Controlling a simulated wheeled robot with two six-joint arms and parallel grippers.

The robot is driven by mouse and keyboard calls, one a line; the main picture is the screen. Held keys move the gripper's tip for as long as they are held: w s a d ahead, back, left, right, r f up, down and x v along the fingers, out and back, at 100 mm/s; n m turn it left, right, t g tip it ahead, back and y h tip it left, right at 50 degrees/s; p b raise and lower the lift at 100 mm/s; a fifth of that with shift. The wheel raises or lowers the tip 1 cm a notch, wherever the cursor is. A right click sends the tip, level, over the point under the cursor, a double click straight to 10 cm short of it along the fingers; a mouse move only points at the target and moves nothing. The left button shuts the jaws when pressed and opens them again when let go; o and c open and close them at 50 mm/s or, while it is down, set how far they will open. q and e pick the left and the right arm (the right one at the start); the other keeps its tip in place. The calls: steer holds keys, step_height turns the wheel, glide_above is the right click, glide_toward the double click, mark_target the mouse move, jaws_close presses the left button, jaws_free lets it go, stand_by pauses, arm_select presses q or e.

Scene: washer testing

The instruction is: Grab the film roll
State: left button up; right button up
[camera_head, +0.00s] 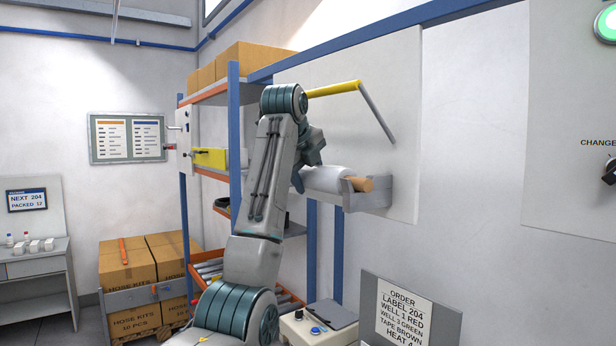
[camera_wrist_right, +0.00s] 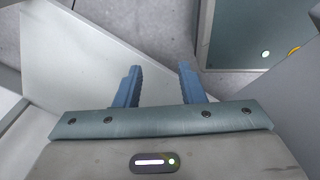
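The film roll (camera_head: 325,178) is a whitish roll with a brown core (camera_head: 362,184) showing at its right end. It lies on its side in a grey holder (camera_head: 377,196) on the wall panel. My left gripper (camera_head: 299,181) is at the roll's left end, with the arm rising in front and bending down to it. Its fingers are small and mostly hidden, so I cannot tell whether they touch the roll or are open. My right gripper (camera_wrist_right: 158,86) shows in the right wrist view, with two blue fingers apart and nothing between them.
A yellow and grey bar (camera_head: 345,90) juts out above the roll. A blue-posted shelf (camera_head: 235,130) with boxes stands behind my left arm. Below are a box with knobs (camera_head: 318,328) and an order sign (camera_head: 405,310).

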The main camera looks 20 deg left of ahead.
arm_select(q)
steer(key=c, duration=0.5)
steer(key=shift+r, duration=0.15)
